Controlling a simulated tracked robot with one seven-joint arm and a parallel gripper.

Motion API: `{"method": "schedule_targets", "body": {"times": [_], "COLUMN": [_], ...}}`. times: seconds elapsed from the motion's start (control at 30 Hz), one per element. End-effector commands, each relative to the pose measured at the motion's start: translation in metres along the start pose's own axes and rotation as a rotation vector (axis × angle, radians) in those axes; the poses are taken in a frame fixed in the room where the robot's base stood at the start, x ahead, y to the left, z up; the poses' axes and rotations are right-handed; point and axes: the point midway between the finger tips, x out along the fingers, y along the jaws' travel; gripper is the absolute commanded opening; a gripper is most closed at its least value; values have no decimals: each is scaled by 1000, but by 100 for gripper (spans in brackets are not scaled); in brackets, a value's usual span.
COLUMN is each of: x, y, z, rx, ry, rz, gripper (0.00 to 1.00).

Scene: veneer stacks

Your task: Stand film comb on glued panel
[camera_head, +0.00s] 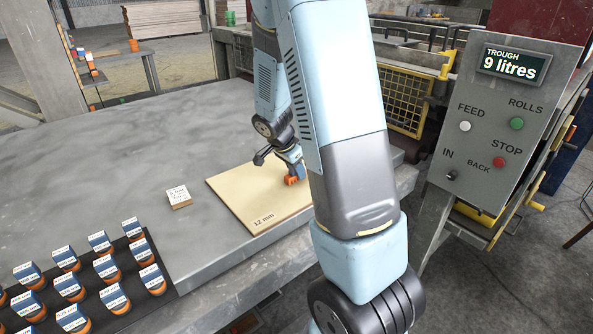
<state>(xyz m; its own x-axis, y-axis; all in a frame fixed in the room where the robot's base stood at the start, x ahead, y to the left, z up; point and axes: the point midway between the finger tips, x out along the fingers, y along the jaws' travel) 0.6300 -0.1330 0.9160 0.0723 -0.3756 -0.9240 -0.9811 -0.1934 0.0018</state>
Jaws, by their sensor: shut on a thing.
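The panel (240,198) is a flat beige board marked "12 mm", lying on the grey table near its right edge. My gripper (292,174) is over the right part of the panel, pointing down. It is shut on a small orange piece, which I take to be the film comb (292,181). The piece is low over the panel; I cannot tell whether it touches the surface. My arm hides the panel's right side and part of the area around the gripper.
A small white labelled card (178,195) stands left of the panel. Several labelled blue-and-orange pieces stand in rows on a black mat (172,288) at lower left. A control console (500,125) reading "9 litres" stands at right. The table's far left is clear.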

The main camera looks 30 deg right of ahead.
Motion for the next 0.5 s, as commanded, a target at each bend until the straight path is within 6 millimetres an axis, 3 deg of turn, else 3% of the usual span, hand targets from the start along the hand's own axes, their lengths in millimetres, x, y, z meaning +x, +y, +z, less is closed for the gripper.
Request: {"method": "schedule_targets", "body": {"times": [0.37,0.4,0.5], "x": [4,4,4], "y": [0,0,0], "z": [2,2,2], "rx": [1,2,2], "ry": [0,0,0], "rz": [0,-1,-1], "gripper": [0,33,43]}}
